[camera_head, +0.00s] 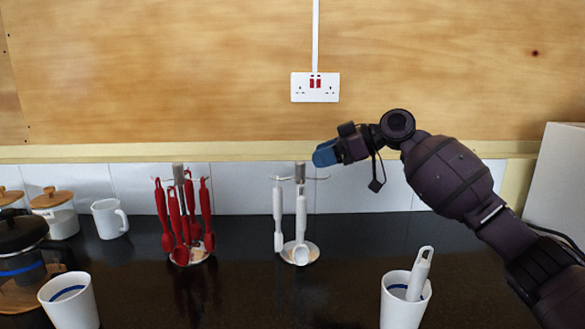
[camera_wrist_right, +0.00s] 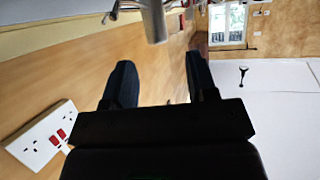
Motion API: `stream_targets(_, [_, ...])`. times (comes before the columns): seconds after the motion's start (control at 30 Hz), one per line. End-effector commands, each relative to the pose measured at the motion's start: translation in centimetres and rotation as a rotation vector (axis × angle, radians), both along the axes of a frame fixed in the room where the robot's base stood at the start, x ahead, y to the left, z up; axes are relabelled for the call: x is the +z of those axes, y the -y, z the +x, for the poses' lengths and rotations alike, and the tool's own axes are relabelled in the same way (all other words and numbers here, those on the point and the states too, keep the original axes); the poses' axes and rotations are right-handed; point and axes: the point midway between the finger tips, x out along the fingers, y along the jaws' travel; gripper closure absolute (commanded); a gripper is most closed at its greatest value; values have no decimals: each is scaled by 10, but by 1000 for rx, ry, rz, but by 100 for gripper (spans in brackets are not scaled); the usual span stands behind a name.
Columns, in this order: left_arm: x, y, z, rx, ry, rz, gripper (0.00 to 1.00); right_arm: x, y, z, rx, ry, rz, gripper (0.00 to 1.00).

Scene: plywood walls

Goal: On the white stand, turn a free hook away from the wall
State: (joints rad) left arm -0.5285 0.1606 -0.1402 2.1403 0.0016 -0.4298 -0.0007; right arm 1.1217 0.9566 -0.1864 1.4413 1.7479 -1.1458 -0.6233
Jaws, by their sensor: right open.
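The white stand (camera_head: 299,180) is on the dark counter, with a round base and a grey post top. White utensils hang on it: one on the left (camera_head: 278,220) and a ladle (camera_head: 301,215) at the front. A bare hook (camera_head: 320,178) sticks out to the right. My right gripper (camera_head: 325,153) is open and empty, just above and right of the post top, pointing left. In the right wrist view, the grey post (camera_wrist_right: 153,18) shows beyond the open fingers (camera_wrist_right: 161,83), with thin hooks at its sides. My left gripper is not in view.
A stand with red utensils (camera_head: 183,215) is to the left. A white cup with a white utensil (camera_head: 403,298) is at the front right. Another white cup (camera_head: 70,303), a mug (camera_head: 109,218) and a dark press (camera_head: 22,243) are left. A socket (camera_head: 315,87) is on the wall.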

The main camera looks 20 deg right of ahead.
Motion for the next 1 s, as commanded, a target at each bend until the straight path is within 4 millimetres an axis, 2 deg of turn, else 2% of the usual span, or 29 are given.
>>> stream_targets(0.03, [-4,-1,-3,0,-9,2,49,-7,-8,5,3,-5,0,48])
stream_targets(0.2, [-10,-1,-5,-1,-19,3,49,-19,-31,20,1,-6,0,48])
stream_targets(0.4, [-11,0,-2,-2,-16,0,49,-28,-51,32,0,-4,0,48])
stream_targets(0.6, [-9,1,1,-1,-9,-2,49,-32,-59,37,-2,-3,0,48])
stream_targets(0.87, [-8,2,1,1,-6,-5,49,-32,-60,37,-2,-2,-1,48])
stream_targets(0.9, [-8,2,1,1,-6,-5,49,-32,-60,37,-2,-3,0,49])
stream_targets(1.0, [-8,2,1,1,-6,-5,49,-32,-60,37,-2,-3,0,64])
